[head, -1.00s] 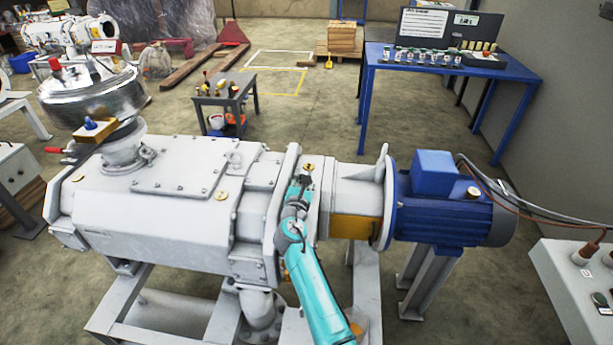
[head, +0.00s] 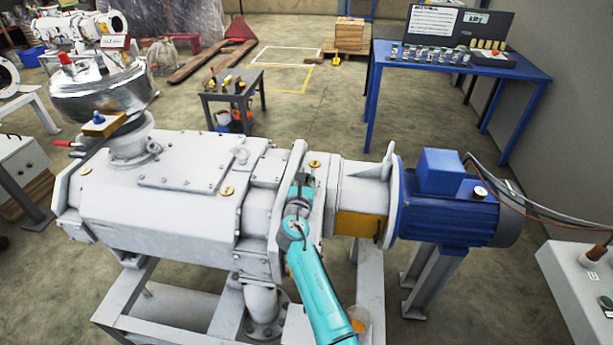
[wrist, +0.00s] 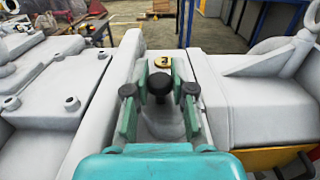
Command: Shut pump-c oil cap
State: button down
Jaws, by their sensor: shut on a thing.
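The pump is a large pale grey machine (head: 190,222) with a blue motor (head: 441,210) at its right end. A black round cap (wrist: 158,84) sits on top of the pump's end section, on a pale boss. In the wrist view it stands between the fingers of my gripper (wrist: 159,92), which are shut on it. In the head view my gripper (head: 303,182) points down at the same section, and the cap is mostly hidden by it. I cannot tell how far the cap is seated.
A brass plug (wrist: 162,62) lies just beyond the cap. A raised flange (head: 389,195) stands to the right. Bolt heads (wrist: 72,103) dot the left cover. A small tool table (head: 232,95) and a blue bench (head: 455,72) stand behind, with free floor between them.

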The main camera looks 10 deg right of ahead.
jog(key=c, duration=1)
grip_release()
jog(key=v, duration=1.2)
